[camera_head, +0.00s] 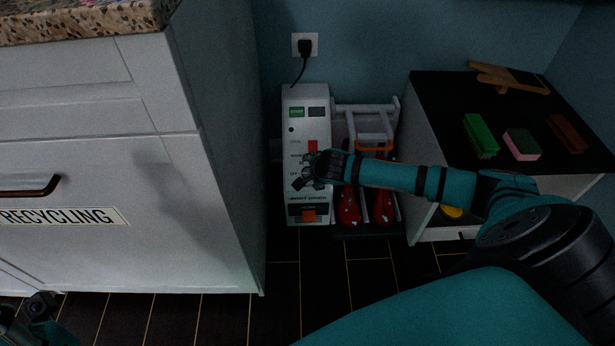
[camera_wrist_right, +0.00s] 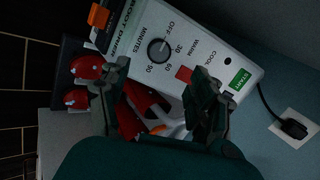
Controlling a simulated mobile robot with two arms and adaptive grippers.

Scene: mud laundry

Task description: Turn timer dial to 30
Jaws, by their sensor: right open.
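The white boot dryer (camera_head: 293,208) stands on the floor by the wall. Its round dark timer dial (camera_wrist_right: 158,50) shows in the right wrist view, with OFF, 30, 60 and 90 printed around it. A pale mark shows on the dial, but I cannot tell exactly where it points. My right gripper (camera_head: 303,172) is in front of the dryer's panel and covers the dial in the head view. In the right wrist view its fingers (camera_wrist_right: 155,82) are spread with the dial between and beyond them, apparently not gripped. My left gripper (camera_head: 32,308) is partly visible at the lower left.
A red switch (camera_wrist_right: 184,74) and green START button (camera_wrist_right: 240,79) are on the same panel. Red boots (camera_head: 349,208) stand beside the dryer. A white recycling cabinet (camera_head: 130,185) is left; a black-topped bench (camera_head: 440,105) with brushes is right. The dryer's cord reaches a wall outlet (camera_head: 305,45).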

